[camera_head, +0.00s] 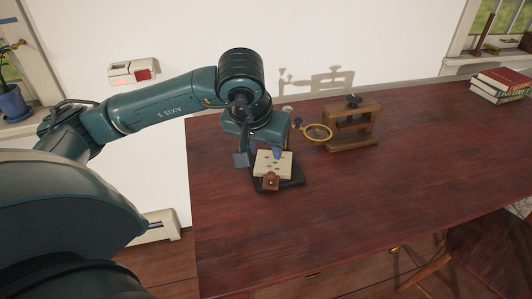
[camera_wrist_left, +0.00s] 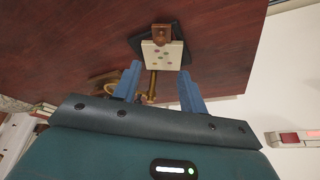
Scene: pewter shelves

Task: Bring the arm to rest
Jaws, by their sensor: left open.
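My left arm reaches in from the left of the head view, and its left gripper (camera_head: 264,151) points down over the near left part of the table. In the left wrist view its two blue fingers stand apart, and the left gripper (camera_wrist_left: 160,72) is open with nothing clearly held. A cream plate with coloured spots (camera_head: 273,166) lies on a dark base just below the fingers. The plate also shows beyond the fingertips in the left wrist view (camera_wrist_left: 163,57). A brass post (camera_wrist_left: 152,88) appears between the fingers there. My right gripper is not in view.
A small brown block (camera_head: 271,182) sits at the plate's front edge. A brass-ringed magnifier (camera_head: 318,133) and a wooden stand (camera_head: 351,139) are close right of the gripper. Books (camera_head: 501,84) lie at the far right. The red-brown table (camera_head: 400,185) is clear in the middle.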

